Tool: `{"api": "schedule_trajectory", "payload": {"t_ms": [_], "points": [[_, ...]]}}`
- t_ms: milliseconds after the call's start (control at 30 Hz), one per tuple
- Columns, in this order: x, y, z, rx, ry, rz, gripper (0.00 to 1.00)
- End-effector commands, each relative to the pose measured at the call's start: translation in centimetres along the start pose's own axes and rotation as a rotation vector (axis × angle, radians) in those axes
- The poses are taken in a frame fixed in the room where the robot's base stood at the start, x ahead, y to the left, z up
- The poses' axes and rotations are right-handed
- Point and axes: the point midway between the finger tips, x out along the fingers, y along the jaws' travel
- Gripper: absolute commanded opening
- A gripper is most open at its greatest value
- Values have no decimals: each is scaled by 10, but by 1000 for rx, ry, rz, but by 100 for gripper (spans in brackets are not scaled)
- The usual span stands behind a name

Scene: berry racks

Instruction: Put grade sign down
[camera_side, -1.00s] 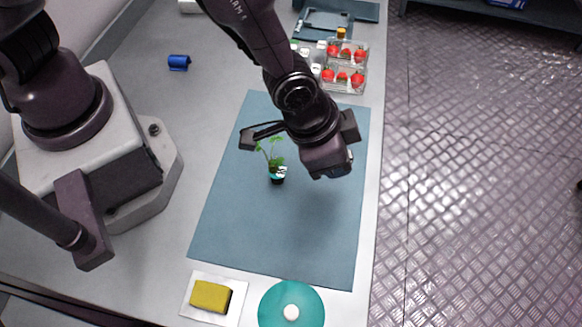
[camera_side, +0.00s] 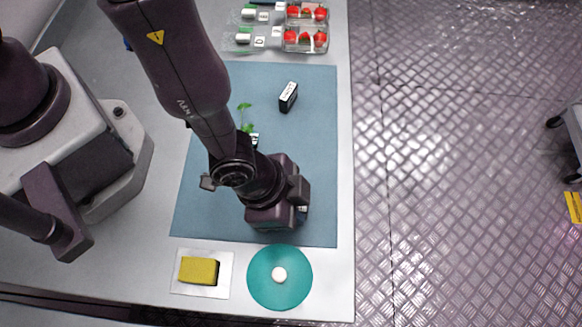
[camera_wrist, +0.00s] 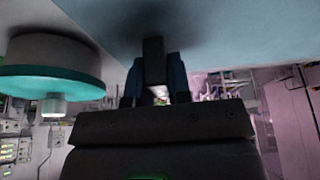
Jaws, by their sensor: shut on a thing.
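My gripper (camera_side: 302,212) is low over the front right part of the blue mat (camera_side: 310,165), just behind the teal disc. In the wrist view, my gripper (camera_wrist: 154,88) is shut on a dark narrow block, taken as the grade sign (camera_wrist: 153,60). Its face is hidden, and only a small pale patch shows between the fingers. In the side view my wrist hides most of it. I cannot tell whether it touches the mat. A small black and white block (camera_side: 288,97) stands apart on the back of the mat.
The teal disc (camera_side: 262,290) with a white knob is close in front; it also shows in the wrist view (camera_wrist: 50,82). A yellow block (camera_side: 199,270) lies on a white plate. A potted plant (camera_side: 245,112) is partly behind my arm. Strawberry punnets (camera_side: 305,39) stand at the back.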

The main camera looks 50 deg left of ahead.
Motion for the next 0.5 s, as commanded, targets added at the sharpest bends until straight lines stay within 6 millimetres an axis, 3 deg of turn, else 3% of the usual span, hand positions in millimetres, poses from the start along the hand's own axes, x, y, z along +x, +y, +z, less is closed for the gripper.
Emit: {"api": "schedule_trajectory", "payload": {"t_ms": [367,400,500], "points": [[4,0,2,0,0,0,0],[5,0,2,0,1,0,21],[4,0,1,0,2,0,44]]}}
